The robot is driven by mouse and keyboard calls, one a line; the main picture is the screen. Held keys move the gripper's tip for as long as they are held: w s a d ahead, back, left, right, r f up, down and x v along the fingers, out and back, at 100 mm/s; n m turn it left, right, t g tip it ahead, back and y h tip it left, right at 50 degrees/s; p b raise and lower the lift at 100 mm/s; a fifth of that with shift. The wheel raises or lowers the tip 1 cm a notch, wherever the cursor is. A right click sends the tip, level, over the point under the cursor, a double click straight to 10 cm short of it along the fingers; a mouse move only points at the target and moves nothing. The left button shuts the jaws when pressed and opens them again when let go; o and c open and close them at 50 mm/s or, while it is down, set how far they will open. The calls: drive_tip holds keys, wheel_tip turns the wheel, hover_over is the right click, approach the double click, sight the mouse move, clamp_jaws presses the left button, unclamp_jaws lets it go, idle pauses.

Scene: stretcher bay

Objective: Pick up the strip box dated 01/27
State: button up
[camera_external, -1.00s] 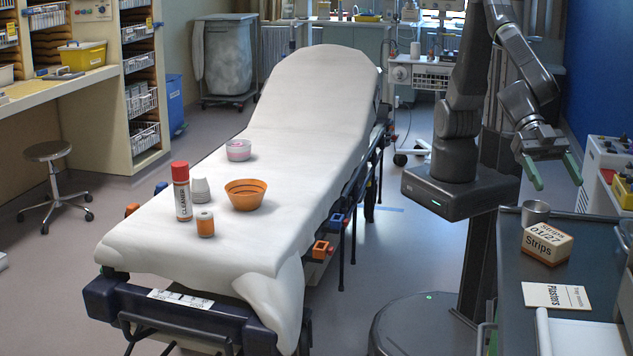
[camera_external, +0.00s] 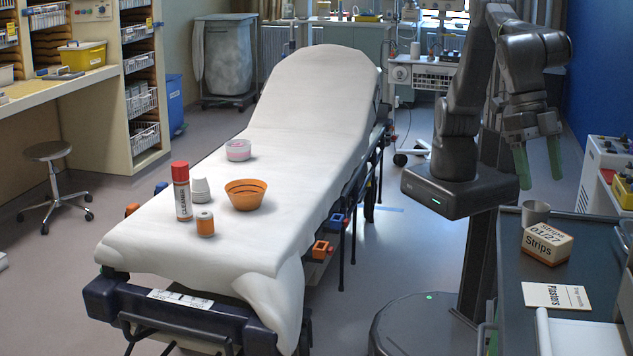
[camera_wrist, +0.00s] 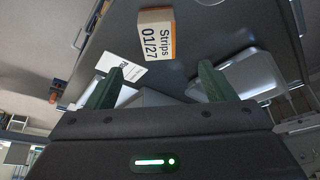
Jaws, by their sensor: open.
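The strip box (camera_external: 546,243), cream and orange and marked "Strips 01/27", sits on the dark counter (camera_external: 600,275) at the right. In the wrist view the strip box (camera_wrist: 156,35) is at the top, a little left of centre, beyond the fingertips. My gripper (camera_external: 541,180) has green fingers pointing down, spread apart and empty. It hangs above and behind the box, clear of it. In the wrist view my gripper (camera_wrist: 162,78) shows both fingers apart with nothing between them touching.
A grey metal cup (camera_external: 535,212) stands just behind the box. A "Plasters" card (camera_external: 556,295) lies in front of it, with a white item (camera_external: 580,335) nearer. The stretcher (camera_external: 150,245) at left holds several containers. Floor lies between stretcher and counter.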

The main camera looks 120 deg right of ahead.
sight(548, 233)
drive_tip(key=p+x, duration=0.1)
drive_tip(key=x, duration=0.5)
drive_tip(key=shift+a+f, duration=0.2)
drive_tip(key=shift+f, duration=0.15)
drive_tip(key=shift+p+x, duration=0.95)
drive_tip(key=shift+x, duration=1.75)
drive_tip(key=shift+w+d, duration=0.1)
drive_tip(key=shift+w, duration=0.05)
drive_tip(key=shift+c, duration=0.5)
drive_tip(key=c, duration=1)
